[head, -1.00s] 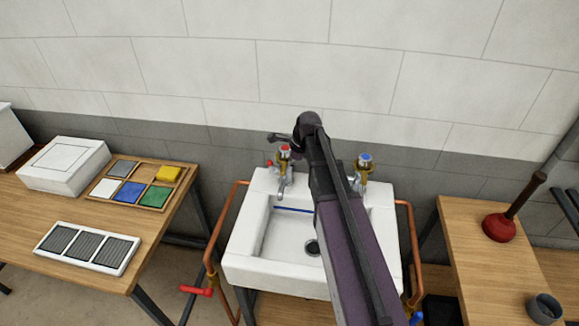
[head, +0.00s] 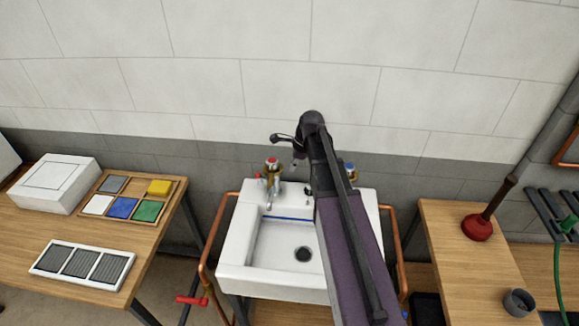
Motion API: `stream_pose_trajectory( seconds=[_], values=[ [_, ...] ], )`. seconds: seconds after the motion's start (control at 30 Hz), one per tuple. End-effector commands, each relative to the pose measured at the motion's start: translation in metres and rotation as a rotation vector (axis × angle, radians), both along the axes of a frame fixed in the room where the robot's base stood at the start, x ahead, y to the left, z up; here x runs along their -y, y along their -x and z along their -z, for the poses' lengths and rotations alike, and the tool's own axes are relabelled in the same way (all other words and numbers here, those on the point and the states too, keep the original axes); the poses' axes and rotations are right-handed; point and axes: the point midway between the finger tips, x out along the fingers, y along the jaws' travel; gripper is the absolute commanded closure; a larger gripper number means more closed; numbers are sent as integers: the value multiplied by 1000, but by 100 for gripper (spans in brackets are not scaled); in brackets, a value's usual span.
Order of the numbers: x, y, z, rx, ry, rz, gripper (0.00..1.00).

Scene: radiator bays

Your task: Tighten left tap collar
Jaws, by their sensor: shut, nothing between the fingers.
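The left tap (head: 272,180) stands at the back left of the white basin (head: 232,268). It has a red-marked top, a brass-coloured collar (head: 273,172) below it and a chrome spout. The right tap (head: 351,174), blue-marked with brass, is partly hidden behind my arm. My gripper (head: 285,141) is at the end of my dark arm, small and dark. In the picture it lies just above and right of the left tap's top, with a visible gap to the collar. It is shut and empty. How tight the collar is cannot be seen.
Copper pipes (head: 217,232) flank the basin, with a red lever (head: 192,300) low on the left. A left bench holds a white box (head: 53,183), a block tray (head: 160,214) and a grille (head: 84,266). A right bench holds a plunger (head: 478,227) and grey cup (head: 519,302).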

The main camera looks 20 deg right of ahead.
Motion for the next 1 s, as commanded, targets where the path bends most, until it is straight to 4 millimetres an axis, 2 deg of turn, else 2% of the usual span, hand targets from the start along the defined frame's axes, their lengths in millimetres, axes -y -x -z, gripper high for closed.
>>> stream_pose_trajectory(
  seconds=[0.03, 0.4, 1.0],
  values=[
    [1, 1, -9, 0, 0, 0, 100],
    [8, 4, -35, -1, 0, -1, 100],
    [9, 4, -40, 0, 0, -3, 100]
  ],
)
